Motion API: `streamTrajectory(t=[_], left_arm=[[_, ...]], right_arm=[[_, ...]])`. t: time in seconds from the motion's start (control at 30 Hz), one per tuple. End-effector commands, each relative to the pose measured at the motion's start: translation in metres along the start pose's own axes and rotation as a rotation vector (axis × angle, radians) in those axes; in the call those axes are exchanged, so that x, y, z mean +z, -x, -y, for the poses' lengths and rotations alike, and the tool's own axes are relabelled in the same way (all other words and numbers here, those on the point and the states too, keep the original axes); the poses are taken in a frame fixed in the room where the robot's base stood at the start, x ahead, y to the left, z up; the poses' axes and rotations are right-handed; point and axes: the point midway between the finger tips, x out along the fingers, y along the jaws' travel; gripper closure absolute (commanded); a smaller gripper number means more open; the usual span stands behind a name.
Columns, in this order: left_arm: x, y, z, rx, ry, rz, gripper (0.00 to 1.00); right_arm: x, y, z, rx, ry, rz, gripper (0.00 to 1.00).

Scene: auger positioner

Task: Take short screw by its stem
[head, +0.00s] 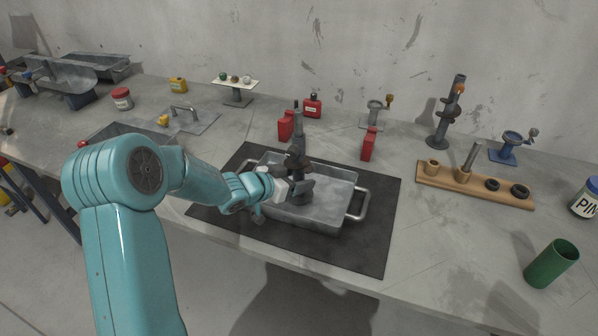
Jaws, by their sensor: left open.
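A dark grey screw (297,160) stands upright in the metal tray (335,215), its thin stem pointing up. It appears to be the short screw. Another dark screw-like piece (446,115) stands upright on a round base at the back right. My right gripper is not in view.
The tray sits on a black mat (375,240), with red blocks (369,144) behind it. A wooden rack (490,193) with cups and black rings is at the right. A green cup (551,264) stands at the front right. The bench front beside the mat is clear.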

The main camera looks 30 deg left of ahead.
Motion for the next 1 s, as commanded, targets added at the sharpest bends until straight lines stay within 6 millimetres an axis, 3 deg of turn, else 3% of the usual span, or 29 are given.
streamTrajectory(t=[0.1,0.3,0.37,0.5,1.0], left_arm=[[0.000,-0.009,0.000,0.000,0.001,0.000,0.37],[-0.001,-0.010,0.001,-0.001,0.001,-0.001,0.37],[-0.001,-0.010,0.001,-0.001,0.001,-0.001,0.53],[0.000,-0.009,0.001,-0.001,0.001,-0.001,0.98],[-0.013,-0.005,0.001,-0.001,-0.003,-0.009,1.00]], right_arm=[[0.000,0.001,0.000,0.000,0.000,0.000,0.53],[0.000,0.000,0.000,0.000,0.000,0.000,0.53],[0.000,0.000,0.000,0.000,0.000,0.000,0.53],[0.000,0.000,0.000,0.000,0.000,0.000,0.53],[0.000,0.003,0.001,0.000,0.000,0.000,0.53]])
